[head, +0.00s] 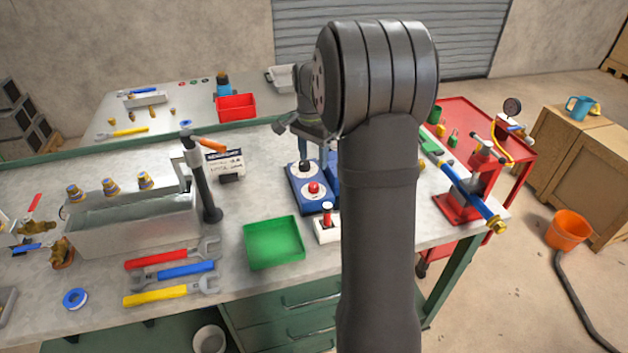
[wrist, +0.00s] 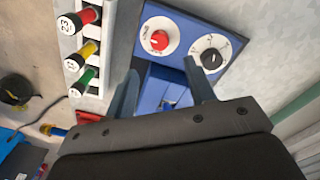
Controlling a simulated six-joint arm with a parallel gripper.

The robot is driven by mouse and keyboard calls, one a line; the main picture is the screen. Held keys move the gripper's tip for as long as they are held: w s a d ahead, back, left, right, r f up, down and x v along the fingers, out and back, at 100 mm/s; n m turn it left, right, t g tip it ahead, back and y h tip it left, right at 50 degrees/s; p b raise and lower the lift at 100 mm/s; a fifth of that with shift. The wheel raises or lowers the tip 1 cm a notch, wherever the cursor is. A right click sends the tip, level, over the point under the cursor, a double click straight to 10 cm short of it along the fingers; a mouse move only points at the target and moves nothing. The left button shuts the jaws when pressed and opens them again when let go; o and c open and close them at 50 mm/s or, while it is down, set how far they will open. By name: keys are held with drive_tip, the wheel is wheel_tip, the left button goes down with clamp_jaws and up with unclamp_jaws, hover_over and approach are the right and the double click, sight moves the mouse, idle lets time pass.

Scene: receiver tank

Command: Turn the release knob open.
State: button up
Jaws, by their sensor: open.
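A blue control box (wrist: 186,22) carries two knobs on round white dials. One is a red knob (wrist: 158,41), the other a black knob (wrist: 211,58). The dial lettering is too small to read, so I cannot tell which is the release knob. In the head view the red knob (head: 313,188) and black knob (head: 305,166) sit on the same box, partly behind my arm. My gripper (wrist: 160,68) is open and empty, its fingers spread below the red knob in the wrist view. The right fingertip shows close to the black knob's dial; contact is unclear.
A white rack (wrist: 88,45) with red, yellow and green numbered handles stands left of the box in the wrist view. A green tray (head: 274,243), several wrenches (head: 172,271), a metal tank (head: 135,228) and a red press (head: 465,195) share the bench.

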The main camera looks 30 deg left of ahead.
sight(314, 184)
wheel_tip(314, 184, down, 9)
drive_tip(key=shift+d+r, duration=0.1)
drive_tip(key=shift+d, duration=0.05)
drive_tip(key=c, duration=1)
